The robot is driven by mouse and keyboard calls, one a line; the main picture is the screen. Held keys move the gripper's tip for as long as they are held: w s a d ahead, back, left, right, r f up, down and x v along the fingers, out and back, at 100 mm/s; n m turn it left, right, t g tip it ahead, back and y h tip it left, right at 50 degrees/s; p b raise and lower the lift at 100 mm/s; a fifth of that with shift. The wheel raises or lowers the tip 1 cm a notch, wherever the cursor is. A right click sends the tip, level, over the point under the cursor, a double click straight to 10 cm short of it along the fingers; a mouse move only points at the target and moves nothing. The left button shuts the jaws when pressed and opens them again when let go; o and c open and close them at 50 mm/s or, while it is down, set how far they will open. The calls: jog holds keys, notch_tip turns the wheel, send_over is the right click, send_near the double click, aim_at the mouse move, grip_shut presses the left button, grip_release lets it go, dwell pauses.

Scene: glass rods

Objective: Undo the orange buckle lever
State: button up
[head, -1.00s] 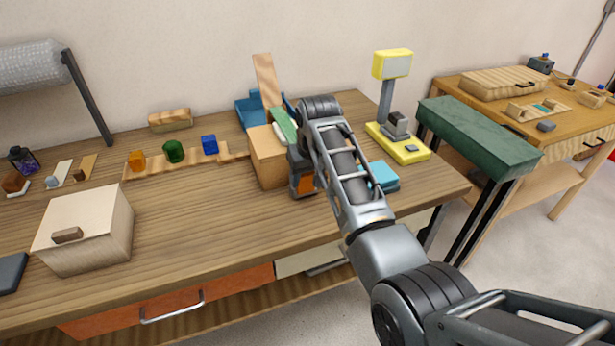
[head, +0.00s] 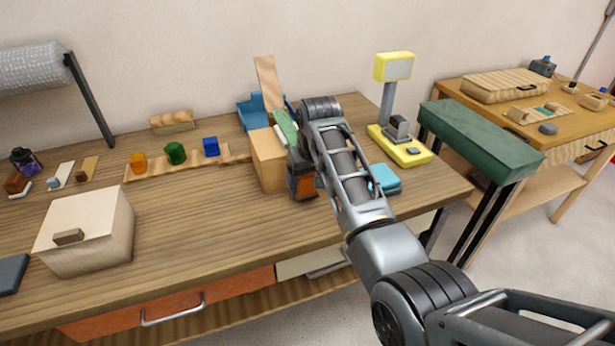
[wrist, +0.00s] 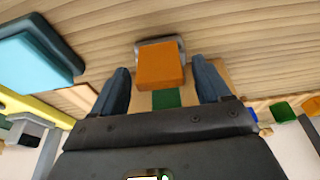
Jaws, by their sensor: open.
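The orange buckle lever (wrist: 160,66) shows as an orange block in the wrist view, with a grey metal piece behind its far edge. My gripper (wrist: 162,78) is open, with one dark finger on each side of the lever and a visible gap to each. A green strip (wrist: 166,98) lies in line with the lever, nearer the palm. In the head view a wooden box (head: 268,160) with a green strap (head: 286,127) on top stands beside my gripper (head: 303,188). My arm and gripper hide part of that box, and the lever cannot be made out surely there.
A light blue block (head: 382,178) lies right of my gripper, with a yellow scale (head: 402,150) behind it. A blue bin (head: 251,113) stands behind the box. Coloured knobs on a wooden strip (head: 190,165) lie to the left. The table front (head: 225,225) is clear.

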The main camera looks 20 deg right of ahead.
jog(key=b+v, duration=0.1)
jog(key=v, duration=0.6)
jog(key=shift+r, duration=0.35)
jog(key=shift+s, duration=0.1)
